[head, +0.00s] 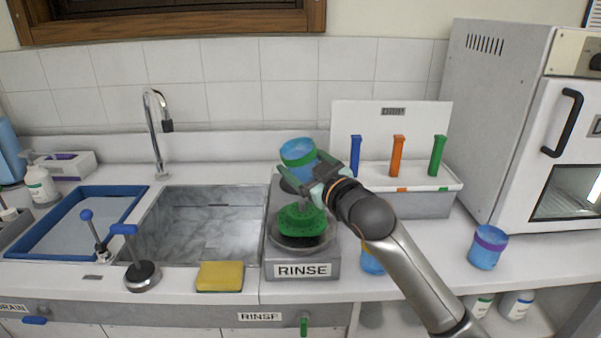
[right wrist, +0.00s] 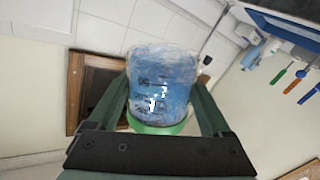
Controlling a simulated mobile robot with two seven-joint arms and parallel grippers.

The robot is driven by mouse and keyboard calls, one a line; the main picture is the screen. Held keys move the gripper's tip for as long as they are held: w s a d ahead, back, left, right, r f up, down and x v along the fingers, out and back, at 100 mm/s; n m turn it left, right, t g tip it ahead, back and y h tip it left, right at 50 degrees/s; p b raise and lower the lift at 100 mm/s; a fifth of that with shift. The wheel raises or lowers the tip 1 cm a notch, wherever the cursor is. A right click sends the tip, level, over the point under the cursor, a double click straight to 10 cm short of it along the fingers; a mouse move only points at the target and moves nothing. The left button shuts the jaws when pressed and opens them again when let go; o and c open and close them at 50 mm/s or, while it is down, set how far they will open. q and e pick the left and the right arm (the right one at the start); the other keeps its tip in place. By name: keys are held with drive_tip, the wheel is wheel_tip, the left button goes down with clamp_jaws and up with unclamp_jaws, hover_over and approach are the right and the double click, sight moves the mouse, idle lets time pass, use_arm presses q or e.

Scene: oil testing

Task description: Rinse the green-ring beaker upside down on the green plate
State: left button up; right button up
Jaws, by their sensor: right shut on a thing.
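My right gripper (head: 312,176) is shut on the green-ring beaker (head: 299,152), a blue translucent cup with a green band. It holds the beaker in the air above the rinse station, behind and above the green plate (head: 302,219). The beaker looks tilted; its exact orientation is hard to tell. In the right wrist view the beaker (right wrist: 162,85) sits between both fingers (right wrist: 162,110), with its green band toward the palm. My left gripper is not in view.
A sink (head: 210,225) with a tap (head: 157,130) lies left of the unit, with a yellow sponge (head: 220,276) in front. A rack (head: 415,205) with coloured clips stands behind right. A purple-ring beaker (head: 487,247) stands right; another blue beaker (head: 372,262) is partly hidden by my arm.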

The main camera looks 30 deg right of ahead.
sight(301, 177)
drive_tip(key=n+b, duration=0.1)
drive_tip(key=n, duration=0.2)
drive_tip(key=shift+d+f+n, duration=0.1)
drive_tip(key=shift+n, duration=0.2)
drive_tip(key=n+b, duration=0.1)
drive_tip(key=n, duration=0.2)
drive_tip(key=shift+n, duration=0.3)
drive_tip(key=n, duration=0.4)
drive_tip(key=shift+d+r, duration=0.1)
drive_tip(key=shift+r, duration=0.2)
drive_tip(key=n, duration=0.4)
drive_tip(key=shift+r, duration=0.25)
drive_tip(key=n+p, duration=0.1)
drive_tip(key=n, duration=0.5)
drive_tip(key=shift+r, duration=0.15)
drive_tip(key=n+p, duration=0.2)
drive_tip(key=n, duration=0.3)
drive_tip(key=shift+r, duration=0.1)
drive_tip(key=n+p, duration=0.5)
drive_tip(key=shift+a+r, duration=0.15)
drive_tip(key=shift+a, duration=0.15)
drive_tip(key=shift+f+n+p, duration=0.3)
drive_tip(key=shift+n+p, duration=0.1)
drive_tip(key=shift+n, duration=0.2)
wheel_tip(301, 177, down, 4)
drive_tip(key=b, duration=0.3)
drive_tip(key=shift+f+b, duration=0.2)
drive_tip(key=shift+b, duration=0.1)
drive_tip(key=shift+f+b, duration=0.65)
drive_tip(key=shift+f, duration=0.3)
